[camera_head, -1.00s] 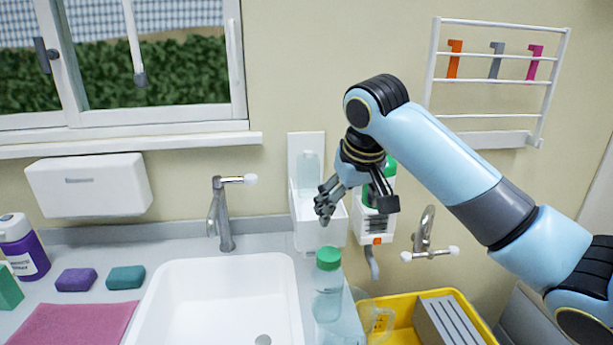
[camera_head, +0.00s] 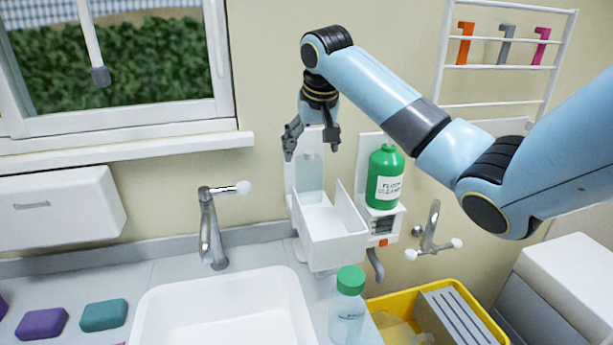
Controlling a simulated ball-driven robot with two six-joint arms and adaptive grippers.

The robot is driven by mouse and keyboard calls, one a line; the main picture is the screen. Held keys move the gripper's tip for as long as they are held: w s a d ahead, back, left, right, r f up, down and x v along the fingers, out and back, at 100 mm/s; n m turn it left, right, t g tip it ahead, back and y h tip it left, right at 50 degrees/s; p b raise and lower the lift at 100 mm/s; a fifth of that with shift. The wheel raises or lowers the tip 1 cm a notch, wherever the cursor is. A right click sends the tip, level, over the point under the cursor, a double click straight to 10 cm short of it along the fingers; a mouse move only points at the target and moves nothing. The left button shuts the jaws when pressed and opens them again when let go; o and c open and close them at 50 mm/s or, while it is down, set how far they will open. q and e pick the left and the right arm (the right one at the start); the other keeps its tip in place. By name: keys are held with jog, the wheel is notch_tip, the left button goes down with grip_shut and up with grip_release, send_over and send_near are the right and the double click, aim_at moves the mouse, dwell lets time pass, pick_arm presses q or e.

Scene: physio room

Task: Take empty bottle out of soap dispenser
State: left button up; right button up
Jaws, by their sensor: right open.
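The white soap dispenser (camera_head: 335,238) hangs on the wall right of the sink, with an open-topped front tray. A pale, translucent empty bottle (camera_head: 310,178) stands upright in it against the back plate. My right gripper (camera_head: 311,146) points down over the dispenser, fingers spread on either side of the bottle's top. I see no grip on the bottle; whether a finger touches it I cannot tell. The bottle's top is partly hidden by the gripper. My left gripper is not in view.
A green labelled bottle (camera_head: 384,180) sits in a holder right of the dispenser. A clear bottle with a green cap (camera_head: 347,312) stands on the counter below. The tap (camera_head: 211,230), wall valve (camera_head: 431,235) and yellow crate (camera_head: 448,285) are nearby. The window sill (camera_head: 130,155) lies left.

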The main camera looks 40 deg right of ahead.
aim_at(310, 159)
jog(key=shift+w+d+f, duration=0.1)
jog(key=shift+w+f, duration=0.05)
jog(key=shift+f, duration=0.3)
jog(key=shift+w+f, duration=0.15)
jog(key=shift+f, duration=0.15)
jog(key=p+x, duration=0.1)
jog(key=x, duration=0.3)
jog(key=shift+w+d+f+p, duration=0.15)
jog(key=shift+f+p, duration=0.1)
jog(key=shift+p, duration=0.15)
jog(key=shift+f, duration=0.2)
jog(key=c, duration=1.1)
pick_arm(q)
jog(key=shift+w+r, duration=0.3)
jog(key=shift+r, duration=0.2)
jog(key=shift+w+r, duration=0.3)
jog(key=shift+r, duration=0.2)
pick_arm(e)
jog(key=shift+c, duration=0.7)
jog(key=shift+r, duration=0.1)
